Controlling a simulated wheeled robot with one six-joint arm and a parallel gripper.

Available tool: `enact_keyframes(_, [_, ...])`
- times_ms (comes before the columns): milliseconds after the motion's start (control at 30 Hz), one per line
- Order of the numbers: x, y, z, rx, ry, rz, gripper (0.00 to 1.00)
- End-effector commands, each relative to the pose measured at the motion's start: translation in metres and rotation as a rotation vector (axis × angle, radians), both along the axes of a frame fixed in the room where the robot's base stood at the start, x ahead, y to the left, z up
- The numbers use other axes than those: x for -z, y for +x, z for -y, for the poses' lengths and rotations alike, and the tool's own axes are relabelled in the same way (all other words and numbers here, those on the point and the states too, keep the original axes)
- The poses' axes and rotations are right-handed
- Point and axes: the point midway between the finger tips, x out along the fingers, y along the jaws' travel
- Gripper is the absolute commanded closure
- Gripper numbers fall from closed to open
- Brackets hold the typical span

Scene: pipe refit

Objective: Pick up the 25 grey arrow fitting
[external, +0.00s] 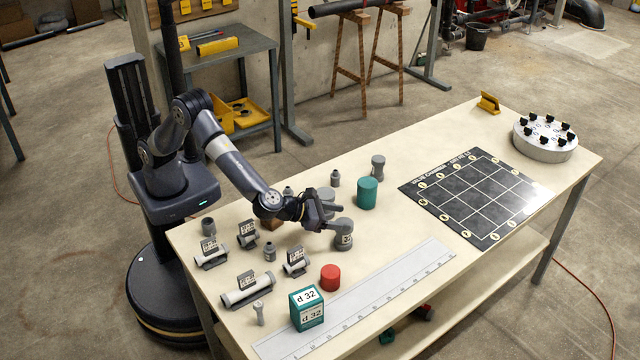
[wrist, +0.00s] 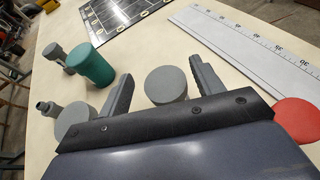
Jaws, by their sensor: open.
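No label that I can read as 25 shows, so I cannot tell for sure which grey piece is the 25 arrow fitting. My gripper (external: 338,216) is open, low over the table. A grey round-topped fitting (external: 344,238) with a dark label stands at its fingers; the label looks like 32. In the wrist view, a grey round top (wrist: 166,85) lies between the two spread fingers, with gaps on both sides. Another grey round piece (wrist: 74,122) is left of the left finger, partly hidden by the gripper body. A grey piece (external: 327,196) stands behind my gripper.
A green cylinder (external: 367,193) and a grey spool-shaped piece (external: 378,167) stand beyond. A red cylinder (external: 330,278), a d 32 box (external: 307,308) and a long ruler (external: 400,285) are nearer. Labelled pipes (external: 247,290) lie left. A black grid board (external: 475,197) lies right.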

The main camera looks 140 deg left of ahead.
Motion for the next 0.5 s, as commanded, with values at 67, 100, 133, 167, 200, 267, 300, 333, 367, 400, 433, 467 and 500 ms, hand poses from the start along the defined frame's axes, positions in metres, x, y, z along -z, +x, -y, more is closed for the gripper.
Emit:
enact_keyframes(67, [-0.031,0.0,0.0,-0.002,0.003,0.011,0.37])
enact_keyframes(100, [-0.047,0.0,0.0,-0.001,0.002,0.012,0.37])
enact_keyframes(133, [-0.059,0.0,0.0,-0.002,0.003,0.011,0.37])
enact_keyframes(167, [-0.071,0.0,0.0,-0.001,0.002,0.012,0.37])
enact_keyframes(200, [-0.087,0.001,0.0,-0.001,0.002,0.012,0.37])
enact_keyframes(267, [-0.09,-0.007,-0.017,0.003,-0.002,-0.001,0.37])
enact_keyframes(300, [-0.088,-0.013,-0.034,0.017,-0.002,-0.004,0.37])
enact_keyframes(333, [-0.088,-0.017,-0.045,0.028,-0.002,-0.006,0.37])
enact_keyframes(367, [-0.088,-0.022,-0.056,0.04,-0.003,-0.006,0.37])
enact_keyframes(400, [-0.088,-0.028,-0.071,0.055,-0.004,-0.006,0.37])
enact_keyframes(433, [-0.088,-0.034,-0.082,0.066,-0.004,-0.008,0.37])
enact_keyframes(467, [-0.088,-0.041,-0.094,0.079,-0.004,-0.01,0.37])
enact_keyframes(500, [-0.088,-0.05,-0.109,0.096,-0.005,-0.011,0.37])
